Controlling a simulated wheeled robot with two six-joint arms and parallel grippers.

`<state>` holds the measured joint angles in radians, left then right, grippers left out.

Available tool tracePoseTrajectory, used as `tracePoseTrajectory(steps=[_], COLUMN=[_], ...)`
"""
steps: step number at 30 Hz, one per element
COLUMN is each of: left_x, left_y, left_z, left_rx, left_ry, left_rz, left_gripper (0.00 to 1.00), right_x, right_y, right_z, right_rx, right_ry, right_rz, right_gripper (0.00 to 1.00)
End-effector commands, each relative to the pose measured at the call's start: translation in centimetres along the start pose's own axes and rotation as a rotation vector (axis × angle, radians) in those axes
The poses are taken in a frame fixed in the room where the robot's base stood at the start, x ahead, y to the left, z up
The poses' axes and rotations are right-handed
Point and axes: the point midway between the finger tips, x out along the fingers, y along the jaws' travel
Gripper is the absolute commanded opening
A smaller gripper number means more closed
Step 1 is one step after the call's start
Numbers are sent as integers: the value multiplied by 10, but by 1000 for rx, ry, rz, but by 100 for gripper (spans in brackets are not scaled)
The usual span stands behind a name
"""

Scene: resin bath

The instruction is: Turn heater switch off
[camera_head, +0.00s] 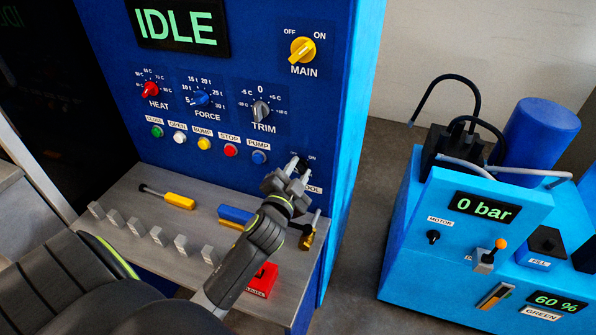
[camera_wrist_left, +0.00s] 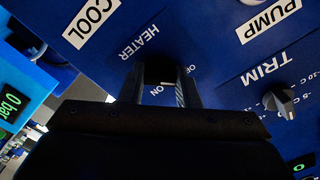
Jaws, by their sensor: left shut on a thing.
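The heater switch (camera_wrist_left: 160,72) is a small dark part below the HEATER label in the left wrist view, with OFF and ON marks beside it. My left gripper (camera_head: 297,165) reaches the lower right of the blue panel in the head view. In the wrist view the fingers of my left gripper (camera_wrist_left: 161,86) stand either side of the switch, shut on it. The fingers hide most of the switch, so I cannot tell which way it is set. My right gripper is in neither view.
The blue panel has a yellow MAIN knob (camera_head: 303,49), a grey TRIM knob (camera_head: 261,110) and a row of buttons. A grey shelf (camera_head: 190,222) below holds a yellow-handled tool (camera_head: 180,201), grey blocks and a red block (camera_head: 263,279). A blue pump unit (camera_head: 400,262) stands right.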

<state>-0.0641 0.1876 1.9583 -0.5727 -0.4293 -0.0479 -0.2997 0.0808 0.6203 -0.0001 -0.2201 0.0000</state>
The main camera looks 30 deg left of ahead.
Motion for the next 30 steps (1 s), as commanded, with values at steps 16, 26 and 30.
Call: tracePoseTrajectory(steps=[16,26,30], left_x=[0,-39,-69], left_y=[1,2,2], left_z=[1,2,2], left_rx=[-1,-4,-4], left_ry=[-2,-4,-6], left_rz=[1,2,2], left_gripper=[51,51,51], right_x=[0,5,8], right_y=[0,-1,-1], right_z=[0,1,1], right_rx=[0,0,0], right_ry=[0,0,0], right_rz=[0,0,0], right_gripper=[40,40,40])
